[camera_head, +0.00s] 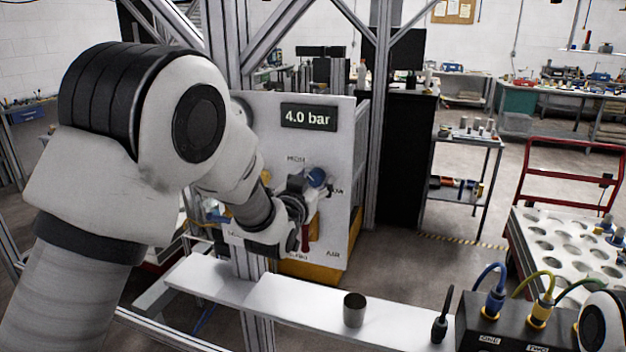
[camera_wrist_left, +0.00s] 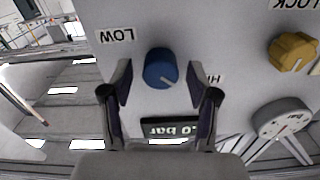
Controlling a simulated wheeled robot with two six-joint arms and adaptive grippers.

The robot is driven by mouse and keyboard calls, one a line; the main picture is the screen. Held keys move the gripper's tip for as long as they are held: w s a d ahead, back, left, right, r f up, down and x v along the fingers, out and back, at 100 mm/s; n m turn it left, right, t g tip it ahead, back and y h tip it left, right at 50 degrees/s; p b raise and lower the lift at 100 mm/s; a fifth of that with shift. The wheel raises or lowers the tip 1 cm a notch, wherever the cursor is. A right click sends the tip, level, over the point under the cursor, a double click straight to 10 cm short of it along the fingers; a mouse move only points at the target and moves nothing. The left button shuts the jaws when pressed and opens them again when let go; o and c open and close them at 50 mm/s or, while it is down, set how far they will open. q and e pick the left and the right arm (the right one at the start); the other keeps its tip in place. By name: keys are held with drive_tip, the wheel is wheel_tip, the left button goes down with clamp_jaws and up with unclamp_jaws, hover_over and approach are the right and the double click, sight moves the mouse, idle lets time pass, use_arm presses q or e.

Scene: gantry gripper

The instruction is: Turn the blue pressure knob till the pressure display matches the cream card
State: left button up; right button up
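The blue pressure knob (camera_head: 316,178) sits on the white upright panel (camera_head: 335,210), partly hidden by my left gripper (camera_head: 300,190). In the left wrist view the knob (camera_wrist_left: 160,68) lies between the fingertips of my left gripper (camera_wrist_left: 159,82). The fingers are open, with a visible gap on each side of the knob. LOW and HIGH labels flank it, upside down. The black pressure display (camera_head: 308,117) reads 4.0 bar; a dark bar display (camera_wrist_left: 170,127) shows upside down in the wrist view. I cannot make out the cream card. My right gripper is not in view.
The wrist view shows a yellow knob (camera_wrist_left: 292,52) and a round gauge (camera_wrist_left: 282,120) on the panel. A metal cup (camera_head: 354,309) stands on the white shelf (camera_head: 300,302). A black box (camera_head: 510,332) with coloured cables stands at lower right.

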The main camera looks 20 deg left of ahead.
use_arm(q)
drive_tip(key=c, duration=0.9)
drive_tip(key=shift+o, duration=0.2)
drive_tip(key=m+b, duration=0.3)
drive_tip(key=b, duration=0.1)
drive_tip(key=shift+f+m, duration=0.35)
drive_tip(key=shift+m, duration=0.05)
drive_tip(key=shift+r+m+b, duration=0.3)
drive_tip(key=shift+m, duration=0.3)
drive_tip(key=o, duration=1.1)
drive_tip(key=shift+o, duration=0.2)
drive_tip(key=s, duration=1.2)
drive_tip(key=shift+a, duration=0.25)
